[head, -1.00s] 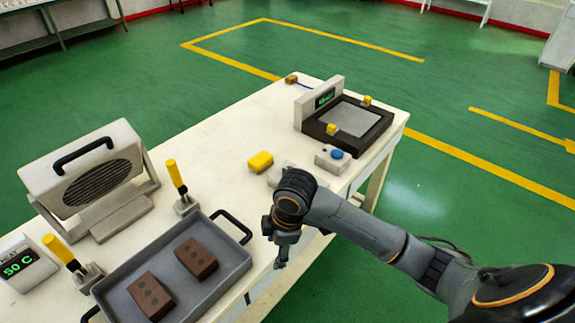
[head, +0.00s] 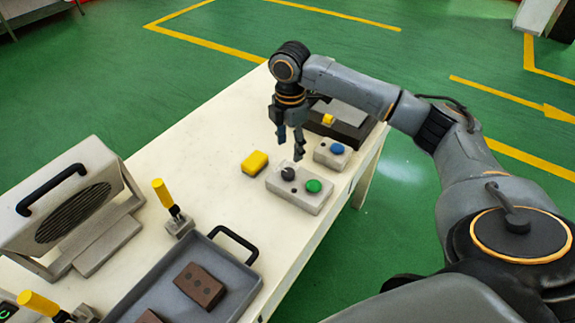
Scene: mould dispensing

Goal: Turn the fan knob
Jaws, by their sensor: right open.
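A grey control box (head: 317,200) stands near the right edge of the white table, with a dark round knob (head: 288,174) on the left of its top and a green button (head: 313,186) on the right. My right gripper (head: 290,148) points down just above the knob, its fingers apart and empty. A small gap seems to show between the fingertips and the knob; I cannot tell its exact height. The fan (head: 75,205), a grey box with a round grille and black handle, stands at the left. My left gripper is out of view.
A yellow block (head: 255,163) lies left of the control box. A smaller box with a blue button (head: 337,149) stands behind it. A grey tray (head: 252,283) with brown blocks and yellow-handled clamps (head: 164,194) are at the front left.

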